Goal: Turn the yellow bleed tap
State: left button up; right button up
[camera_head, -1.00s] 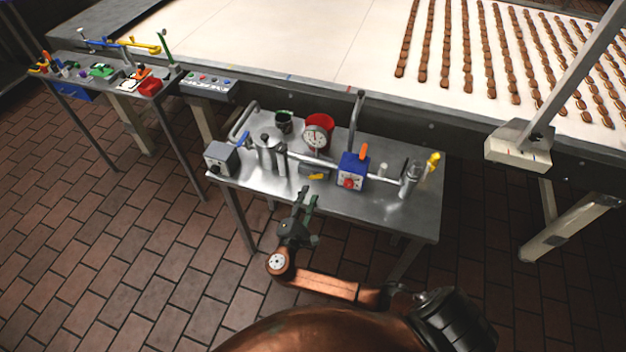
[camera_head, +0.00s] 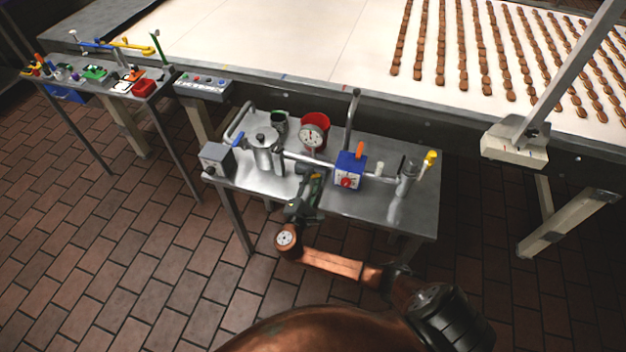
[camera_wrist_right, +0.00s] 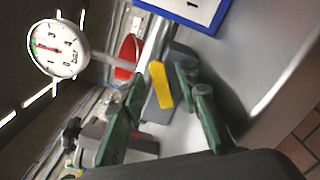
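A yellow lever (camera_wrist_right: 160,85), which looks like the bleed tap, sits on a grey body (camera_wrist_right: 158,108) under the metal pipe on the steel table. In the head view my right gripper mostly covers it. My right gripper (camera_head: 312,176) reaches over the table's front edge to this spot. In the right wrist view its two green fingers are apart, with the yellow lever between and beyond them. I cannot tell whether either finger touches it. Another yellow handle (camera_head: 430,158) stands at the pipe's right end. My left gripper is not in view.
A pressure gauge (camera_head: 312,136) and red bucket (camera_head: 318,121) stand behind the pipe. A blue box (camera_head: 349,171) with an orange handle is to the right. A metal pot (camera_head: 263,156) and grey box (camera_head: 217,160) are left. The table's front right (camera_head: 385,212) is clear.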

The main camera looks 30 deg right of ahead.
grip_shut()
dwell(0.3)
jog(key=shift+r+n+p, duration=0.15)
jog(key=shift+n+p, duration=0.15)
jog(key=shift+p, duration=0.2)
jog(key=n+p, duration=0.2)
jog(key=p, duration=0.1)
jog(key=r+n+p, duration=0.1)
jog(key=n+p, duration=0.1)
jog(key=shift+w+a, duration=0.35)
jog(key=n+p, duration=0.2)
jog(key=shift+w+a+n+p, duration=0.2)
jog(key=shift+w+n+p, duration=0.1)
jog(key=shift+n, duration=0.1)
jog(key=shift+a+n+p, duration=0.1)
jog(key=shift+n+p, duration=0.25)
jog(key=shift+n, duration=0.15)
jog(key=shift+f, duration=0.1)
jog(key=shift+o, duration=0.2)
grip_release()
jog(key=shift+w, duration=0.1)
